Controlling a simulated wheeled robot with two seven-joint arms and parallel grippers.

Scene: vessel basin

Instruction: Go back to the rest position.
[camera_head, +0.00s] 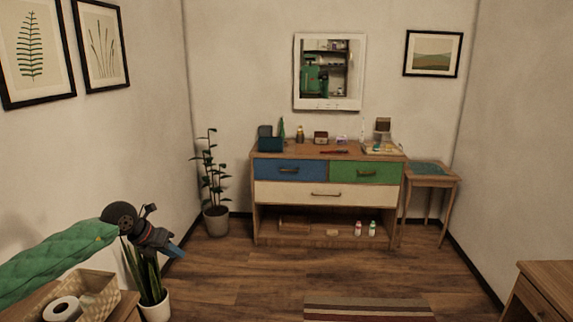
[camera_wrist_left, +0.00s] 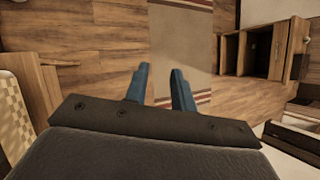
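My left gripper (camera_head: 176,250) shows in the head view at the lower left, on the end of my green-sleeved arm. It hangs in the air over the floor, in front of a potted plant and near a basket. In the left wrist view its two blue fingers (camera_wrist_left: 160,85) stand apart with a gap between them. Nothing is between them; floor and a striped rug (camera_wrist_left: 185,50) show beyond. My right gripper is in neither view.
A dresser (camera_head: 327,190) with blue, green and cream drawers stands at the back wall, with small items on top. A side table (camera_head: 430,180) is to its right. A basket (camera_head: 100,290) and a snake plant (camera_head: 154,305) are close by my left arm.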

